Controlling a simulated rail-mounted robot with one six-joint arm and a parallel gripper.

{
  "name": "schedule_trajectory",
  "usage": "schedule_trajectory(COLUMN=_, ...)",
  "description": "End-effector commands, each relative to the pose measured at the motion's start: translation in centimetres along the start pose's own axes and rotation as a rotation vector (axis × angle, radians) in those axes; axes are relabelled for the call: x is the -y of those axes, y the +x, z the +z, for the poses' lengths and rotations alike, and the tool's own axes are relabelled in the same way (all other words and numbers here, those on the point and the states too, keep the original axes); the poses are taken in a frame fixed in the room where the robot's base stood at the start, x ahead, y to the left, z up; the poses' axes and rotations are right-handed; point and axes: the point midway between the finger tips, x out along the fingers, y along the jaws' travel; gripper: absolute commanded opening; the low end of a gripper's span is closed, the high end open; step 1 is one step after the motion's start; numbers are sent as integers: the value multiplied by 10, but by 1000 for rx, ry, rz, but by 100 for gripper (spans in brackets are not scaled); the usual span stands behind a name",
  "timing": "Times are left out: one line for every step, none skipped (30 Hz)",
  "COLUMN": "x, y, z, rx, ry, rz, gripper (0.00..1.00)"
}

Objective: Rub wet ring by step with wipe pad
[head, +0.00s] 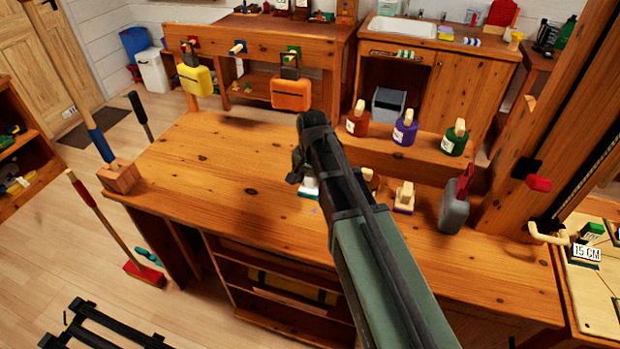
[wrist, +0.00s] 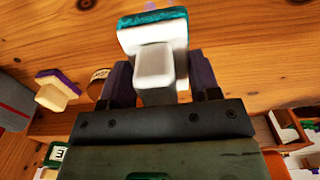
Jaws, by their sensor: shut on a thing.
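My gripper (wrist: 152,78) is shut on the pale grip of a wipe pad (wrist: 135,38), which has a white body and a teal-green face. In the head view the pad (head: 308,193) shows partly, low over the wooden worktop (head: 230,190); my arm hides much of it and of my gripper. I cannot tell whether the pad touches the wood. The raised wooden step (head: 425,150) runs along the back right of the worktop. I cannot make out a wet ring clearly; a small bluish spot shows at the top of the wrist view, beyond the pad.
A purple-edged pad (head: 404,197) and a grey container (head: 455,210) stand to the right. Red, purple and green bottles (head: 405,128) stand on the step. Yellow (head: 195,78) and orange (head: 291,93) cases hang behind. A wooden post (head: 540,130) bounds the right.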

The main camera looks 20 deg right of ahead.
Motion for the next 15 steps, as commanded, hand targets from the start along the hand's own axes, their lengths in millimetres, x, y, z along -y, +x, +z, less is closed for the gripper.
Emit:
schedule_trajectory(x=0, y=5, z=0, rx=0, ry=0, rz=0, gripper=38)
schedule_trajectory(x=0, y=7, z=0, rx=0, ry=0, rz=0, gripper=38)
schedule_trajectory(x=0, y=11, z=0, rx=0, ry=0, rz=0, gripper=38)
schedule_trajectory(x=0, y=13, z=0, rx=0, ry=0, rz=0, gripper=38)
schedule_trajectory(x=0, y=16, z=0, rx=0, ry=0, rz=0, gripper=38)
schedule_trajectory(x=0, y=20, z=0, rx=0, ry=0, rz=0, gripper=38)
schedule_trajectory(x=0, y=23, z=0, rx=0, ry=0, rz=0, gripper=38)
schedule_trajectory(x=0, y=26, z=0, rx=0, ry=0, rz=0, gripper=38)
schedule_trajectory(x=0, y=30, z=0, rx=0, ry=0, rz=0, gripper=38)
schedule_trajectory(x=0, y=32, z=0, rx=0, ry=0, rz=0, gripper=38)
schedule_trajectory(x=0, y=35, z=0, rx=0, ry=0, rz=0, gripper=38)
schedule_trajectory(x=0, y=39, z=0, rx=0, ry=0, rz=0, gripper=38)
schedule_trajectory(x=0, y=41, z=0, rx=0, ry=0, rz=0, gripper=38)
schedule_trajectory(x=0, y=44, z=0, rx=0, ry=0, rz=0, gripper=38)
schedule_trajectory(x=0, y=48, z=0, rx=0, ry=0, rz=0, gripper=38)
